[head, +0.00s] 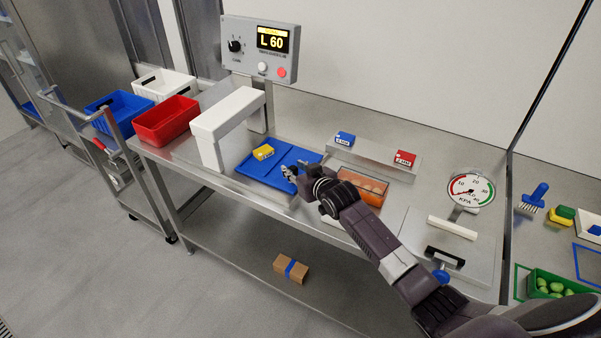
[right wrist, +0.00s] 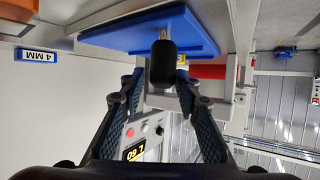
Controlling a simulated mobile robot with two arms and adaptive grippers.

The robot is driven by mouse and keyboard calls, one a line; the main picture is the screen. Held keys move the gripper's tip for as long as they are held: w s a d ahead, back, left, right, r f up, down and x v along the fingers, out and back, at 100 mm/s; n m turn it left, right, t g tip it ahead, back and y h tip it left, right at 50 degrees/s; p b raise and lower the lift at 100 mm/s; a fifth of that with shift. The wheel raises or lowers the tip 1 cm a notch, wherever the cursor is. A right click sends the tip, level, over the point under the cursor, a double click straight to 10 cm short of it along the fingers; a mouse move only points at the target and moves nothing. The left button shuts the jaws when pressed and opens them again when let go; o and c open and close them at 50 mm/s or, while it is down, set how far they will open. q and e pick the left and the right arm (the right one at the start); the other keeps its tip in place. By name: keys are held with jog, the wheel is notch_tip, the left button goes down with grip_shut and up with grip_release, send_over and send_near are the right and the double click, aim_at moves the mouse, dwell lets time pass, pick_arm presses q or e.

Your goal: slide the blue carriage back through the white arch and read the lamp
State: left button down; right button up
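The blue carriage (head: 250,170) is a flat blue plate lying on the steel table, to the right of the white arch (head: 208,144). A yellow block (head: 263,152) sits on it. My right gripper (head: 290,173) is at the carriage's near right edge. In the right wrist view the carriage (right wrist: 120,38) has a dark handle (right wrist: 163,62) between my open right fingers (right wrist: 161,84), with gaps seen on both sides. A grey control box (head: 235,62) behind the arch shows "L 60", a white round lamp or button (head: 262,68) and a red one (head: 281,72). My left gripper is out of view.
A red bin (head: 165,122) stands left of the arch; blue and white bins are behind it. A riser (head: 372,158) with blue and red labelled blocks, an orange-filled tray (head: 362,188) and a gauge (head: 470,190) stand to the right.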

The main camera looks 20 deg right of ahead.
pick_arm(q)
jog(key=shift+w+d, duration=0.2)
pick_arm(e)
jog(key=v, duration=1.2)
jog(key=shift+f, duration=0.15)
jog(key=s+a+f+g, duration=0.45)
jog(key=s+f, duration=0.35)
jog(key=s, duration=0.4)
jog(key=s+a+f+n+g, duration=0.1)
jog(key=s+f+g, duration=0.15)
jog(key=s, duration=0.85)
jog(key=s+a+f+g, duration=0.1)
jog(key=s+a+g, duration=0.15)
jog(key=s, duration=0.85)
notch_tip(320, 180, down, 28)
jog(key=s+g+b, duration=0.2)
pick_arm(q)
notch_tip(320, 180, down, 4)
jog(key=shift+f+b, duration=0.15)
jog(key=shift+b, duration=1)
pick_arm(e)
jog(key=s+d+f, duration=0.1)
jog(key=s+f, duration=0.7)
jog(key=f, duration=0.1)
jog(key=s+d+f+h, duration=0.1)
jog(key=s+d+f, duration=0.1)
jog(key=s+f, duration=0.7)
jog(key=shift+s+d+f+n+g, duration=0.25)
jog(key=shift+d+f+n+g, duration=0.1)
jog(key=shift+f+g, duration=0.1)
